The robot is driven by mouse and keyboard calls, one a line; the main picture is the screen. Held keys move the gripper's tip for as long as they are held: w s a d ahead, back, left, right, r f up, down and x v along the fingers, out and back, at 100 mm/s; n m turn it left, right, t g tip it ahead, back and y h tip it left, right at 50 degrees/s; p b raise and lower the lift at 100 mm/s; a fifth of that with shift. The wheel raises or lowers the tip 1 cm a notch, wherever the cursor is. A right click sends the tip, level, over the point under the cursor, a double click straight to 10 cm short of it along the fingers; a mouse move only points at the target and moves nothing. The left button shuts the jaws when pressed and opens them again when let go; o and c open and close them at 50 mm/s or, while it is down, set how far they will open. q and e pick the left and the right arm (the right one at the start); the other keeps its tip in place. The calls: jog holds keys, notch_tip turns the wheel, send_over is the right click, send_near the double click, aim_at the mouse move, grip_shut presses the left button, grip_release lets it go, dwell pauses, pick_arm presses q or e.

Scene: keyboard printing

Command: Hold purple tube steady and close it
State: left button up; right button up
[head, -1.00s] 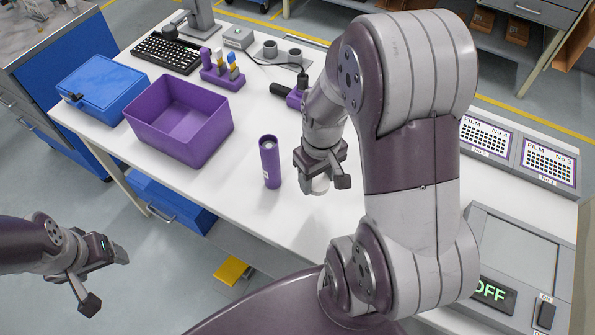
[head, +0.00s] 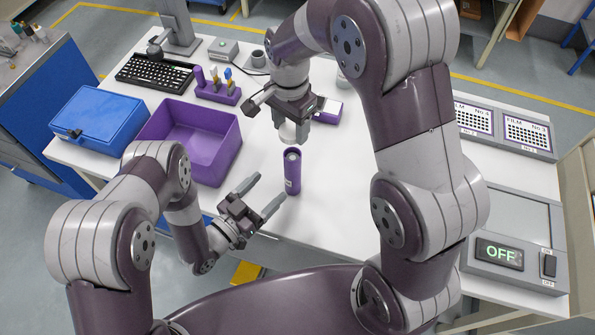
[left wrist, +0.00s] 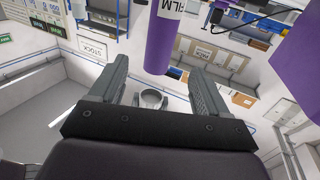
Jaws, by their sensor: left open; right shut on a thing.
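The purple tube (head: 293,180) stands upright on the white table near its front edge, its top open. It also shows in the left wrist view (left wrist: 161,42), beyond and between the fingers, with part of a FILM label. My left gripper (head: 270,189) is open just left of the tube, its fingers pointing toward it, and not visibly touching it. My right gripper (head: 292,113) is shut on a white cap (head: 288,132), which appears just above and behind the tube's top in the head view. The gripper partly hides the cap.
A purple bin (head: 232,150) stands left of the tube, with a blue case (head: 98,118) beyond it. A purple rack (head: 217,94), keyboard (head: 153,74) and monitor stand are at the back. A grey OFF-display machine (head: 515,275) is at right. Table around the tube is clear.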

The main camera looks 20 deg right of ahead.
jog(key=shift+s+d+r, duration=0.1)
jog(key=shift+s+d, duration=0.05)
jog(key=shift+s, duration=0.2)
jog(key=shift+w, duration=0.25)
pick_arm(q)
jog(key=x, duration=1.2)
grip_shut()
pick_arm(e)
send_over(292, 158)
jog(key=shift+f, duration=2.6)
jog(key=shift+f, duration=0.1)
jog(key=shift+f, duration=0.8)
jog(key=shift+f, duration=0.55)
